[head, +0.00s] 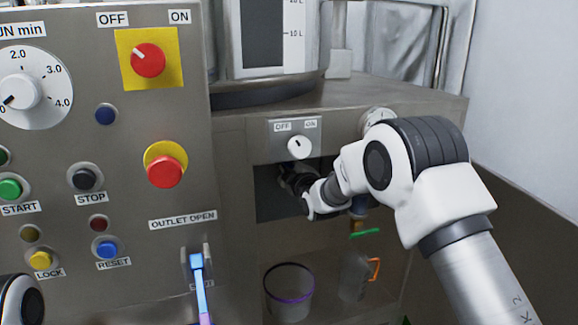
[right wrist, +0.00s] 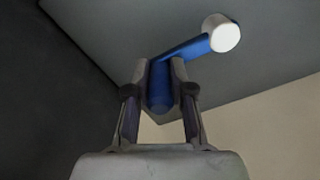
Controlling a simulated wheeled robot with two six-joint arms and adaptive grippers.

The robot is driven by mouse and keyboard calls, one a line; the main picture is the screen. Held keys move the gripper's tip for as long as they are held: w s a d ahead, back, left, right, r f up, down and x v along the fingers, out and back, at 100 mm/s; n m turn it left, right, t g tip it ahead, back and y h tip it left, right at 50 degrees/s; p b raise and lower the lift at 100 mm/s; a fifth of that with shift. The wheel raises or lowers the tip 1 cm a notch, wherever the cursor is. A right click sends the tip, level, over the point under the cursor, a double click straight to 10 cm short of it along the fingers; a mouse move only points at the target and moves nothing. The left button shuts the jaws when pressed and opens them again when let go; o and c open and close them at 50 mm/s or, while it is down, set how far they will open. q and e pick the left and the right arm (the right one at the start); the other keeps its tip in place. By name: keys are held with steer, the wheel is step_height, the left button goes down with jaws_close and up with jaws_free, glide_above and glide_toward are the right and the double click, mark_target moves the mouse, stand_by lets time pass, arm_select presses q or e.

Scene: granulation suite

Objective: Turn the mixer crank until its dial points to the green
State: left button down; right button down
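My right gripper (head: 290,180) reaches into a dark recess in the lower front of the mixer housing (head: 440,105). In the right wrist view its two fingers (right wrist: 162,85) stand close on either side of a blue crank handle (right wrist: 160,95) and appear shut on it. A blue crank arm (right wrist: 185,50) runs from there up right to a white round end (right wrist: 221,33). In the head view the gripper and recess hide the crank. A pale round dial (head: 378,115) shows partly behind my right arm; I cannot read its pointer. My left gripper is out of view.
A control panel (head: 120,215) with knobs and buttons fills the left. A small OFF/ON switch (head: 299,147) sits just above the recess.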

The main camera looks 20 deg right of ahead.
steer(key=shift+d, duration=0.1)
steer(key=d+f+m+b, duration=0.3)
steer(key=d+f+m, duration=0.3)
steer(key=m, duration=0.9)
steer(key=a+f+m+b, duration=0.3)
steer(key=f+m, duration=0.4)
steer(key=m, duration=0.8)
steer(key=shift+f+b, duration=0.15)
steer(key=shift+b, duration=0.2)
stand_by(0.5)
steer(key=c, duration=1)
jaws_free()
